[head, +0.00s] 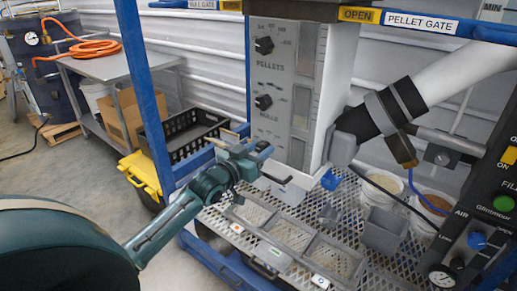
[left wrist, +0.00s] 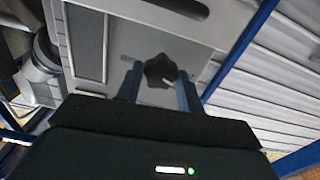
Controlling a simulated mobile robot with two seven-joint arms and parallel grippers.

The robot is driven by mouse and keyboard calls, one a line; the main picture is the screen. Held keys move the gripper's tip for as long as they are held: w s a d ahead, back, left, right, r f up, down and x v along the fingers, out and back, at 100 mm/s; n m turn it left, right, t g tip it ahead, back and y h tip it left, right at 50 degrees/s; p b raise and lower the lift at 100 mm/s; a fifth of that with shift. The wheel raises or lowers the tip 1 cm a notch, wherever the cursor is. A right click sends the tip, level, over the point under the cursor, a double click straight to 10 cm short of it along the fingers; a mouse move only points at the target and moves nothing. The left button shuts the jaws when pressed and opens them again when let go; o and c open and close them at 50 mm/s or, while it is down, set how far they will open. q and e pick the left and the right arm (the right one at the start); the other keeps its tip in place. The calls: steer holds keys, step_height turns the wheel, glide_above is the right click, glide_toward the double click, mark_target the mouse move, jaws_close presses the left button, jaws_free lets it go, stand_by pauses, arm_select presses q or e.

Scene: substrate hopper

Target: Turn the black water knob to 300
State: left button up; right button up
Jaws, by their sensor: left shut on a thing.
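In the left wrist view, a black lobed knob (left wrist: 160,70) with a light pointer mark sits on a grey panel between the two fingers of my left gripper (left wrist: 158,85). In the head view my left gripper (head: 262,152) is at the lower part of the hopper's grey panel (head: 276,125), and it hides the knob it holds. It is shut on this knob. No water label or 300 mark can be read. Two other black knobs, the top one (head: 264,45) under printed figures and a lower one (head: 263,102), show above the gripper. My right gripper is out of view.
A perforated metal shelf (head: 300,215) with grey trays lies below the panel. A blue post (head: 147,90) stands left of it. A black crate (head: 185,135) is behind, and a control box with a blue knob (head: 477,240) is at the right.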

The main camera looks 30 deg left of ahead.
arm_select(q)
steer(key=m+p, duration=0.2)
steer(key=m, duration=0.4)
steer(key=shift+d, duration=0.1)
steer(key=shift+m, duration=0.3)
stand_by(0.3)
steer(key=o, duration=1)
steer(key=s, duration=0.4)
steer(key=s+b, duration=0.1)
steer(key=s, duration=0.3)
steer(key=s+a, duration=0.1)
steer(key=s, duration=0.4)
steer(key=shift+f, duration=0.1)
